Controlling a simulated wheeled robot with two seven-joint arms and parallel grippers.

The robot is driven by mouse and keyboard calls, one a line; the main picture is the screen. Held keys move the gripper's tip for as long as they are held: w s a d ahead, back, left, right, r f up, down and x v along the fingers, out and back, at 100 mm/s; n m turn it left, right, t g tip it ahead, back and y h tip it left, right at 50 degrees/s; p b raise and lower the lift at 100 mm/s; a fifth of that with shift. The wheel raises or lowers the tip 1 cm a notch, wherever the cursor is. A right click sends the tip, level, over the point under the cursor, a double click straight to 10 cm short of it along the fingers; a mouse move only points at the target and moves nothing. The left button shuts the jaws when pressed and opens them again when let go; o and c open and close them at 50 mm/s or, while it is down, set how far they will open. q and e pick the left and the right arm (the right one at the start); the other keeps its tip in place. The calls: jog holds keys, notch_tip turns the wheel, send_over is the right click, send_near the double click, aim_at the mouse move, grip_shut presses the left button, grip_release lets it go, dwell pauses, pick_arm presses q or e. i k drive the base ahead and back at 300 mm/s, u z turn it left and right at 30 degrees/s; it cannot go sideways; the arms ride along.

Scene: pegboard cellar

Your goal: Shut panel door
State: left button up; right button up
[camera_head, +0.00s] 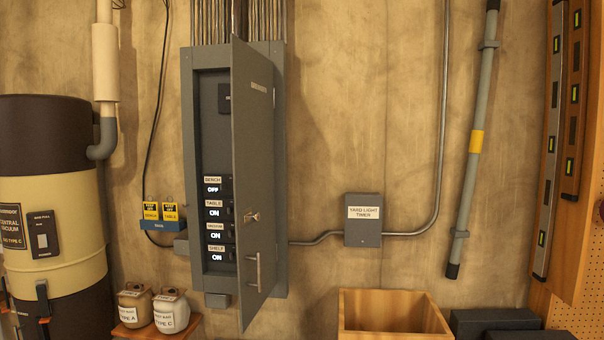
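The grey panel door (252,150) stands open from the electrical panel box (188,160) on the wall. It is hinged at the right side and swings out toward me, seen at a steep angle. A handle (258,272) and a small latch or key (251,217) sit on the door's outer face. Inside the box is a column of labelled switches (215,215): the top one, bench, reads OFF and the lower ones read ON. Part of the box's interior is hidden behind the door. Neither of my grippers is in view.
A central vacuum canister (60,250) stands at the left. Two labelled jars (171,312) sit on a small shelf below the panel's left. A grey timer box (363,228) is on the wall to the right. An open wooden box (395,325) is at the lower right. The air before the panel looks clear.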

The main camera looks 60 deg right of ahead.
aim_at(253, 104)
jog(key=k, duration=0.1)
jog(key=z, duration=1.8)
jog(key=i, duration=0.5)
jog(key=z, duration=0.15)
jog(key=k, duration=0.3)
jog(key=z, duration=0.8)
